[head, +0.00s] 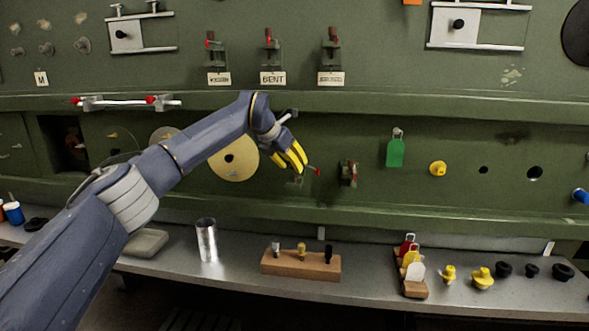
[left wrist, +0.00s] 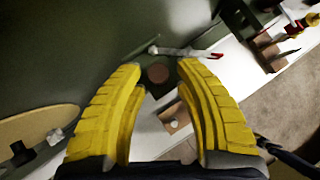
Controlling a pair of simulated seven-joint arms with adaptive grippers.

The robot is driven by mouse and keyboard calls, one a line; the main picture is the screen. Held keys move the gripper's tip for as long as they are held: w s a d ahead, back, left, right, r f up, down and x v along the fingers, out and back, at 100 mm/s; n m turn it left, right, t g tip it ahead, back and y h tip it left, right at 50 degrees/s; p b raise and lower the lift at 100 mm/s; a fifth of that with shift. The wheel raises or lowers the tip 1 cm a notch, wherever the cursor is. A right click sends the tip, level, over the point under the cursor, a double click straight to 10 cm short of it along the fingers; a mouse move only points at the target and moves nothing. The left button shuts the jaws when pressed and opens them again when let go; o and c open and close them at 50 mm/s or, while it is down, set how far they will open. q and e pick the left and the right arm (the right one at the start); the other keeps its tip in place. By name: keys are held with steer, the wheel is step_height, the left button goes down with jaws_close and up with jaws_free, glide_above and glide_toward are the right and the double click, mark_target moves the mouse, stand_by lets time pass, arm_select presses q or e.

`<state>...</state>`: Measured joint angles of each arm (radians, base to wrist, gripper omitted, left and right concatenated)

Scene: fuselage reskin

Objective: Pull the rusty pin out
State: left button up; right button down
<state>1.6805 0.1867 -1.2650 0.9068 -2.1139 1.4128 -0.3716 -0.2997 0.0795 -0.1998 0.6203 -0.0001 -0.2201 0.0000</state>
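My left gripper (head: 292,157) reaches in from the left and points down at the green panel's lower recess. In the left wrist view its two yellow ridged fingers (left wrist: 160,72) are apart. A round brown, rusty-looking end (left wrist: 158,73) shows between the fingertips, with no clear contact; it may be the rusty pin seen end-on. Beside it is a pale lever with a red tip (left wrist: 190,52); the red tip also shows in the head view (head: 318,171). In the head view the fingers hide most of this fitting. My right gripper is not in view.
A dark bracket (head: 348,172) stands to the right of the fingers. A tan disc (head: 234,158) is left of them. On the shelf below are a metal cup (head: 207,240), a wooden block with several pegs (head: 300,264), and a tag rack (head: 411,288). A green tag (head: 396,150) hangs further right.

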mark_target(292, 168)
arm_select(q)
jaws_close()
steer(key=shift+r, duration=3.6)
steer(key=shift+r, duration=1.35)
